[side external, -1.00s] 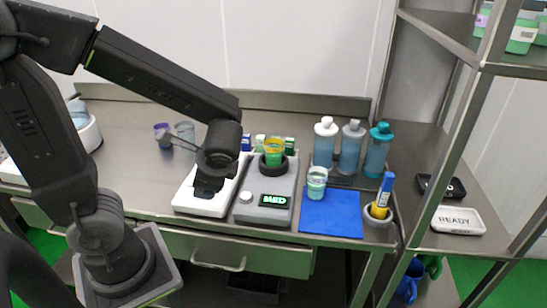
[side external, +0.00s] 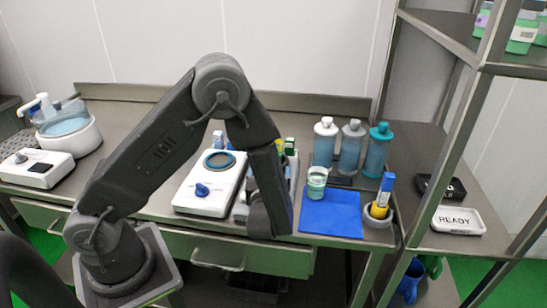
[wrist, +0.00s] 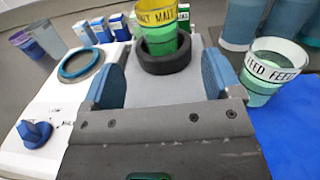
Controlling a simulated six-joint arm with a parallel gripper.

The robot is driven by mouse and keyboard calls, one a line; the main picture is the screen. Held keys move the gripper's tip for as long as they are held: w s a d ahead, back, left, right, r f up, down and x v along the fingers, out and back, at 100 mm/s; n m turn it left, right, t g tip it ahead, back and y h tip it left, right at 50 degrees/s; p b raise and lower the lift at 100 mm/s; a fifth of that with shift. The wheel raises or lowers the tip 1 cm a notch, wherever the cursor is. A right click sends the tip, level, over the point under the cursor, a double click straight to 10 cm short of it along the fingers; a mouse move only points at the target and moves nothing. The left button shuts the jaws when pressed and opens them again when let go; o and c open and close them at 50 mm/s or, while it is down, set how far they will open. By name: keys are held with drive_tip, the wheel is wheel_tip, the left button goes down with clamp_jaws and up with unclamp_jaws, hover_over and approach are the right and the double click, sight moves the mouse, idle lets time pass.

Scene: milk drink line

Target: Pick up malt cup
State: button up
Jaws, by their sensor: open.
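The malt cup (wrist: 160,17) has a yellow band lettered MALT and a green lower part. In the wrist view it stands upright in a black ring (wrist: 166,62) on a grey device, its top cut off by the frame edge. In the side view my arm hides the cup. My gripper (wrist: 163,80) is open and empty, its blue finger pads spread left and right. The cup is ahead of the pads, apart from them and roughly in line with the gap.
A clear cup lettered FEED (wrist: 270,75) stands close on the right, at the blue mat (side external: 332,215). A white device (side external: 208,190) with a blue ring and knob is on the left. Small cartons (wrist: 98,30) stand behind. Bottles (side external: 350,148) stand at the back right.

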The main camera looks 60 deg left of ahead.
drive_tip(key=x, duration=1)
drive_tip(key=shift+w+a, duration=0.1)
drive_tip(key=shift+a, duration=0.1)
drive_tip(key=c, duration=1)
drive_tip(key=shift+c, duration=0.9)
drive_tip(key=shift+r, duration=0.15)
